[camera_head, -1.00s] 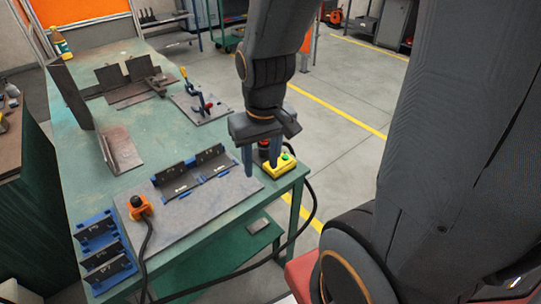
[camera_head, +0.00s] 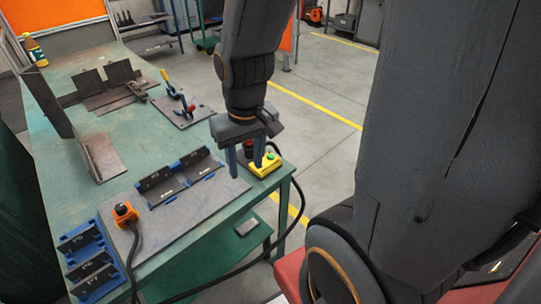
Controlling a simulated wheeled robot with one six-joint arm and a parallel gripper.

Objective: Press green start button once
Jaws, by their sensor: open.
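The yellow button box (camera_head: 265,166) sits at the near right corner of the green table (camera_head: 111,208), with a green button (camera_head: 271,156) on its top. A dark red part shows beside the green button, partly hidden behind my gripper. I cannot tell whether a finger touches the box. The green button shows just right of the right finger.
Blue fixtures with dark angle pieces (camera_head: 180,180) stand on the grey plate left of my gripper. An orange box with a black knob (camera_head: 124,213) has a dark cable. A toggle clamp (camera_head: 184,108) stands farther back. A cable hangs past the table's right edge.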

